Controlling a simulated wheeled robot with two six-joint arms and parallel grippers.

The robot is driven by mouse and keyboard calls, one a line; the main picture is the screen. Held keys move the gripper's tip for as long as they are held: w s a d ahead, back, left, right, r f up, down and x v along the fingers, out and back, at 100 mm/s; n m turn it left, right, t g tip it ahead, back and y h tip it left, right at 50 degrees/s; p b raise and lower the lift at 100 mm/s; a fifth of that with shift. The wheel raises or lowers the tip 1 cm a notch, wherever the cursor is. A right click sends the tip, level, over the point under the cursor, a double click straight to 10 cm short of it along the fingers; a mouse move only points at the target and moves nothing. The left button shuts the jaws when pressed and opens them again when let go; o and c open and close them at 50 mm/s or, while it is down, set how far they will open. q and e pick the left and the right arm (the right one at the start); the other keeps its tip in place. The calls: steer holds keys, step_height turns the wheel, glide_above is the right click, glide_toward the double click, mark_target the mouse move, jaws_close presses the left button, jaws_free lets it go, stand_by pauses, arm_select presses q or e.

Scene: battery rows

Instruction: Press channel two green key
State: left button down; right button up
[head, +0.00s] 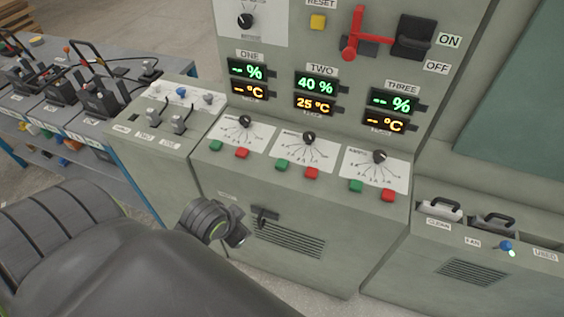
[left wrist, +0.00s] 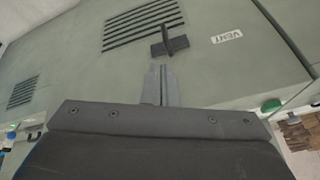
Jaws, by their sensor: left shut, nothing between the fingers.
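The channel two green key (head: 282,164) sits on the sloped panel below the TWO displays, just left of its red key (head: 312,173). The displays (head: 316,85) above read 40 % and 25 °C. My left gripper (head: 240,238) is in front of the console's lower front face, below the keys and apart from them. In the left wrist view its fingers (left wrist: 160,82) are shut with nothing between them, near the dark vent handle (left wrist: 170,41). My right gripper is not in view.
Channels one and three have their own green keys (head: 215,146) (head: 356,186) and red keys on either side. Dials (head: 309,137) stand above each pair. A yellow RESET key (head: 318,22) and red lever (head: 352,45) are higher up. The VENT label (left wrist: 227,37) is beside the handle.

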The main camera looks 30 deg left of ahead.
arm_select(q)
steer(key=w+a+r+m+t+h, duration=0.1)
steer(key=w+r+m, duration=0.25)
steer(key=w, duration=0.35)
steer(key=w+r+m+t+h, duration=0.1)
steer(key=w+r+m+t, duration=0.2)
steer(key=w, duration=0.4)
step_height(320, 180, up, 6)
steer(key=r+m, duration=0.1)
steer(key=m, duration=0.2)
glide_above(279, 165)
steer(key=shift+f+n+h, duration=0.25)
steer(key=shift+h, duration=0.15)
steer(key=shift+f, duration=0.1)
step_height(279, 165, down, 8)
steer(key=b, duration=0.8)
steer(key=shift+f, duration=0.4)
